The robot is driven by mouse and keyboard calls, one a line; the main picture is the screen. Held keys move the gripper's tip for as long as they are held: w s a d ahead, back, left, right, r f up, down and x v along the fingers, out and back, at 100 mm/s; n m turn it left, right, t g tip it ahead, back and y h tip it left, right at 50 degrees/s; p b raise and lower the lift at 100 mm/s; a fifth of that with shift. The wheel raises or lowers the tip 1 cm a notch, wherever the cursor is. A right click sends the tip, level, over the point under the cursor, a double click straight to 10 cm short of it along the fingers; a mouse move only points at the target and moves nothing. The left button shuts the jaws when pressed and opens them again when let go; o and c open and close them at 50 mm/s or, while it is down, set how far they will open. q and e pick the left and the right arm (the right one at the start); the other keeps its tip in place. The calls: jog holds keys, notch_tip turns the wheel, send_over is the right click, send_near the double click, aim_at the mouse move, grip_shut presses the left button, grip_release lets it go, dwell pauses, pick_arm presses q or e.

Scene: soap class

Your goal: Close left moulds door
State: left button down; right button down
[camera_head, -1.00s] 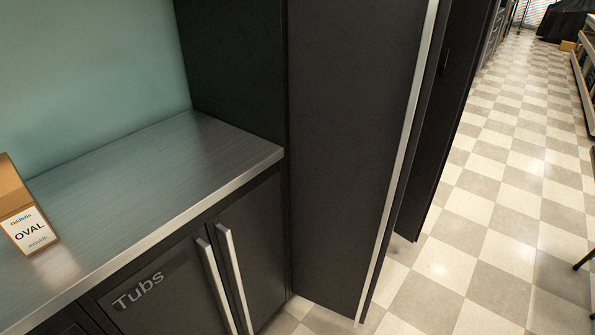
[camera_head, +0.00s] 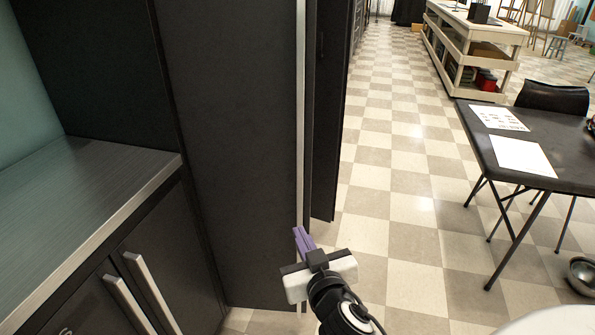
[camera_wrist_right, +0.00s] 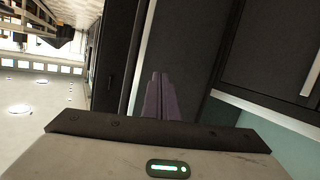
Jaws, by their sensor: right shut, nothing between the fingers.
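A tall dark cabinet door (camera_head: 235,130) stands open, jutting out past the counter, with a long pale metal handle strip (camera_head: 301,120) along its outer edge. A second dark door (camera_head: 326,120) stands just behind it. No moulds label shows on either door. My right gripper (camera_head: 302,240), with purple fingers, is shut and empty at the lower part of the handle strip. In the right wrist view the purple fingers (camera_wrist_right: 158,98) lie in front of the dark door panel (camera_wrist_right: 182,50); I cannot tell whether they touch it. My left gripper is not in view.
A metal-topped counter (camera_head: 90,190) with handled lower doors (camera_head: 150,270) is at the left. A black table (camera_head: 555,165) with papers, a chair (camera_head: 553,97) and a metal bowl (camera_head: 583,274) are at the right. Checkered floor (camera_head: 400,200) between is clear.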

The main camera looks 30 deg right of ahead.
aim_at(301, 153)
jog(key=w+d+r+m+t+h, duration=0.1)
jog(key=w+d+r+m+h, duration=0.15)
jog(key=r, duration=0.55)
jog(key=shift+h, duration=0.35)
jog(key=x, duration=0.4)
jog(key=p+x, duration=0.1)
jog(key=x, duration=0.3)
jog(key=d+p+x, duration=0.1)
jog(key=x, duration=0.3)
jog(key=shift+r, duration=0.4)
jog(key=shift+w+d+f, duration=0.1)
jog(key=shift+w+d, duration=0.15)
jog(key=shift+w, duration=0.15)
